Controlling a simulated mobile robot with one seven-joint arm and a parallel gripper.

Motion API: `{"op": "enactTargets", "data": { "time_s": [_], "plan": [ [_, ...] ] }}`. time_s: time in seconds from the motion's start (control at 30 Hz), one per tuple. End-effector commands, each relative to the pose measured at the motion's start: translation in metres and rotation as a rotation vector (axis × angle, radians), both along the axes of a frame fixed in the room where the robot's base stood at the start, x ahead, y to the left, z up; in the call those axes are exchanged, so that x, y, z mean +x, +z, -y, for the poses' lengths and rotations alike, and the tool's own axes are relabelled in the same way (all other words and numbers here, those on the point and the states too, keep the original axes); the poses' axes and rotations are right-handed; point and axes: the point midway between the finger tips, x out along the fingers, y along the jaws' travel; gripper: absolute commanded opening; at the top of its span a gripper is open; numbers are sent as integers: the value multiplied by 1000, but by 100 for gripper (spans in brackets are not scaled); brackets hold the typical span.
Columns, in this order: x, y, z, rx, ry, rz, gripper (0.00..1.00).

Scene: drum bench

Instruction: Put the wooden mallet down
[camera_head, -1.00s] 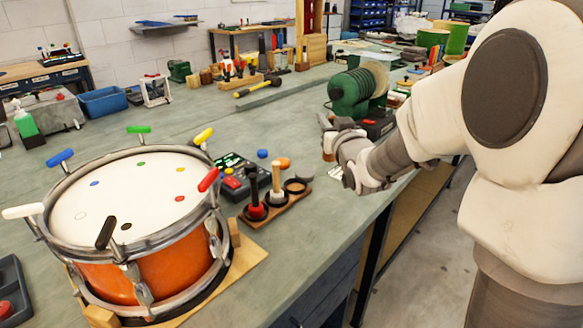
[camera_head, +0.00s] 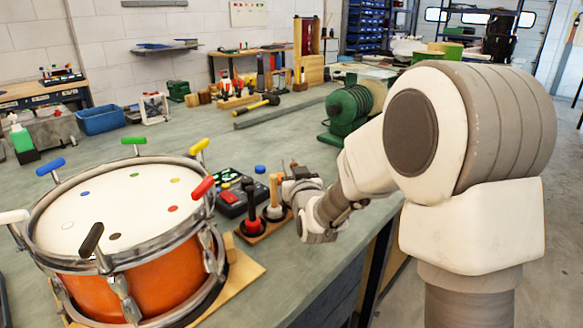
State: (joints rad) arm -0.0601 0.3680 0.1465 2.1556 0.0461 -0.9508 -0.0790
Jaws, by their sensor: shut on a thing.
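My gripper (camera_head: 287,180) is at the right end of the small wooden stand (camera_head: 249,238), beside the drum. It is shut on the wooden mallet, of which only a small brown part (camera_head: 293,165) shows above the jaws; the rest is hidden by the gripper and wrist. The stand's right-hand place is also covered by my gripper, so I cannot tell whether the mallet touches it. A black-handled mallet with a red head (camera_head: 252,218) and a tan-handled one (camera_head: 274,202) stand upright in the stand, left of my gripper.
The orange drum (camera_head: 160,280) with coloured tension keys stands on a wooden base at left. A dark device with buttons (camera_head: 232,200) lies just behind the stand. A green spool machine (camera_head: 347,108) stands farther back. The bench's front edge runs close by my arm.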

Motion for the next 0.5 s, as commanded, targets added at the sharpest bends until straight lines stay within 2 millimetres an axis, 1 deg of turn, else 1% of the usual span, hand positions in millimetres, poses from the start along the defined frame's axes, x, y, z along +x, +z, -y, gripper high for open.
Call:
{"op": "enactTargets", "data": {
  "time_s": [0.23,0.27,0.3,0.37,0.4,0.5],
  "plan": [
    [0,-4,0,0,0,1,0],
    [0,-3,0,0,0,0,22],
    [0,-3,0,0,0,0,29],
    [0,-3,0,0,0,0,40],
    [0,-3,0,0,0,0,47],
    [0,-3,0,0,0,0,48]
  ]
}}
